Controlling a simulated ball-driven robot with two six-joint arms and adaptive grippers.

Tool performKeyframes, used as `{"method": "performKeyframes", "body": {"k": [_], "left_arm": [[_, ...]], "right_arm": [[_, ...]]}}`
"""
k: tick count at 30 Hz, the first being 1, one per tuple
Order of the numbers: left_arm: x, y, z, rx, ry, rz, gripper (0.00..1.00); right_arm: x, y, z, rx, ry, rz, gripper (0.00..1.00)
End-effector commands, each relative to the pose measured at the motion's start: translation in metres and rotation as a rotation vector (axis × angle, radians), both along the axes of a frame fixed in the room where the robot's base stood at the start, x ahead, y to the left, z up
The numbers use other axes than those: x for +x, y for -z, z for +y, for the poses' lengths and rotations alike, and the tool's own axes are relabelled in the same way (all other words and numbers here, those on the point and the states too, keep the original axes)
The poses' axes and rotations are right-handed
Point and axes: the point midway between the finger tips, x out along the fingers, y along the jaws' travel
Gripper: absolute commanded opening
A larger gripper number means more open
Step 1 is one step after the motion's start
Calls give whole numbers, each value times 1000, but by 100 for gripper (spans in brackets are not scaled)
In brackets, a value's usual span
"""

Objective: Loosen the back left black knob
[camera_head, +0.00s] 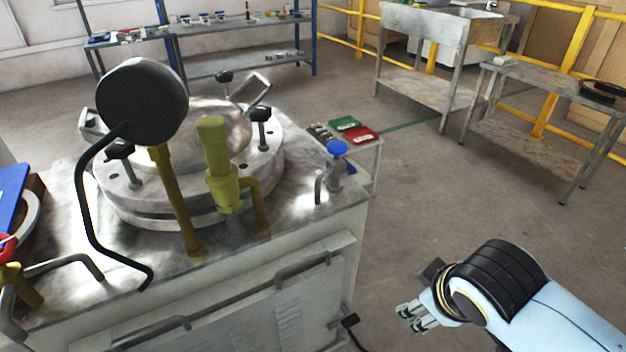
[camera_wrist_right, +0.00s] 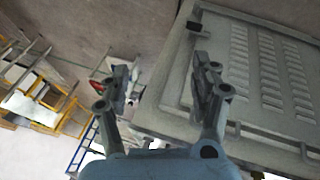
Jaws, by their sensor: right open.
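The round metal lid (camera_head: 203,135) sits on top of the machine and carries black clamp knobs. One knob (camera_head: 223,77) stands at its back, one (camera_head: 262,115) at its right and one (camera_head: 119,150) at its front left. The big black round gauge (camera_head: 142,103) covers the lid's back left part, so no knob shows there. My right gripper (camera_head: 411,316) is open and empty, low to the right of the machine and far from the knobs. In the right wrist view its open fingers (camera_wrist_right: 160,72) face the floor and the machine's side. My left gripper is not in view.
A small stand with green and red boxes (camera_head: 352,130) is behind the machine. The floor (camera_head: 440,200) to the right is clear.

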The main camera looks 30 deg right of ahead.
Motion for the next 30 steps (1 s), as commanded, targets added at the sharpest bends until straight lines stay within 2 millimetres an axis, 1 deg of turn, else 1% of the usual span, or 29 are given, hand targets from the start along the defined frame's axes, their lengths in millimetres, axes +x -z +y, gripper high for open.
{"method": "performKeyframes", "body": {"k": [1, 3, 5, 6, 8, 9, 11, 12, 13, 14, 15, 16, 17, 18, 20, 21, 24, 27, 30], "left_arm": [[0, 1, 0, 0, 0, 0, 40], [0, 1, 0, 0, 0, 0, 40], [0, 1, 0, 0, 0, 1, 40], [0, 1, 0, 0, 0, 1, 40], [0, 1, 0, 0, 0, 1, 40], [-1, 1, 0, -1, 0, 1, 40], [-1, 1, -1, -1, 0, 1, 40], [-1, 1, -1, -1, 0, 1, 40], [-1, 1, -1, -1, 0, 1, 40], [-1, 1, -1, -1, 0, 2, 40], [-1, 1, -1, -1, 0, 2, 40], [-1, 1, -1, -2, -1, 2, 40], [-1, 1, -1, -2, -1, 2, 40], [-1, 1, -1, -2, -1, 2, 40], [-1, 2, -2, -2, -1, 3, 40], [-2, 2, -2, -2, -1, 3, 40], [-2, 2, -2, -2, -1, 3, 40], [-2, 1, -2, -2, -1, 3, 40], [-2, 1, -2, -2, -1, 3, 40]], "right_arm": [[18, -29, -10, -85, -32, -61, 64], [40, -60, -26, -229, -84, -129, 64], [57, -84, -38, -359, -133, -179, 64], [69, -100, -45, -449, -168, -209, 64], [87, -123, -54, -597, -229, -245, 64], [99, -139, -58, -705, -276, -263, 64], [119, -163, -59, -879, -360, -282, 64], [133, -179, -56, -1008, -426, -289, 64], [144, -190, -52, -1111, -486, -287, 64], [156, -200, -45, -1217, -549, -282, 64], [172, -212, -33, -1361, -644, -266, 64], [184, -218, -22, -1469, -722, -249, 64], [196, -223, -8, -1573, -801, -229, 64], [211, -226, 10, -1704, -912, -198, 64], [230, -223, 39, -1879, -1074, -144, 64], [240, -218, 57, -1977, -1177, -110, 64], [258, -202, 93, -2162, -1395, -29, 64], [267, -188, 113, -2267, -1537, 27, 64], [273, -182, 122, -2310, -1598, 51, 64]]}}
